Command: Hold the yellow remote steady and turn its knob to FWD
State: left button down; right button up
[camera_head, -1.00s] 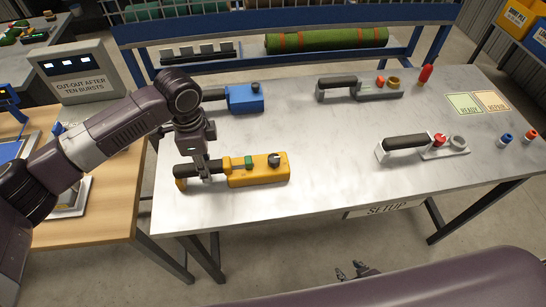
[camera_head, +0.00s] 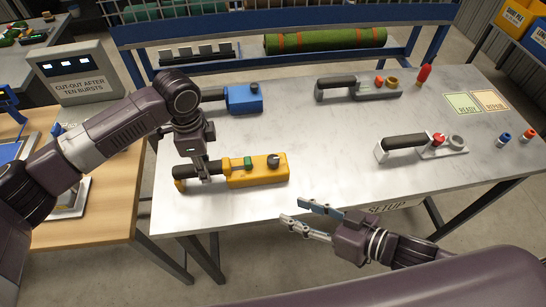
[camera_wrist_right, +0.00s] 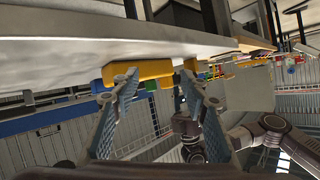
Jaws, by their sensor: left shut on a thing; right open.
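The yellow remote (camera_head: 256,178) lies on the metal table near its front left, with a black grip at its left end, a green button (camera_head: 248,161) and a dark knob (camera_head: 273,160) at its right end. The knob's markings are too small to read. My left gripper (camera_head: 205,178) points down and is shut on the remote's black grip. My right gripper (camera_head: 309,219) is open and empty at the table's front edge, to the right of and nearer than the remote. In the right wrist view the remote's yellow body (camera_wrist_right: 140,72) shows beyond the open fingers (camera_wrist_right: 158,95).
A blue remote (camera_head: 243,98) lies behind the yellow one. Two grey remotes (camera_head: 365,88) (camera_head: 428,146) lie to the right, with a red-capped item (camera_head: 424,75) and small knobs (camera_head: 504,139) farther right. The table (camera_head: 330,150) is bare between them.

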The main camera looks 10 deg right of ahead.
aim_at(275, 159)
jog(key=w+d+r+n, duration=0.3)
jog(key=w+d+r, duration=0.1)
jog(key=w+r, duration=0.25)
jog(key=x, duration=1.2)
jog(key=shift+w, duration=0.45)
grip_shut()
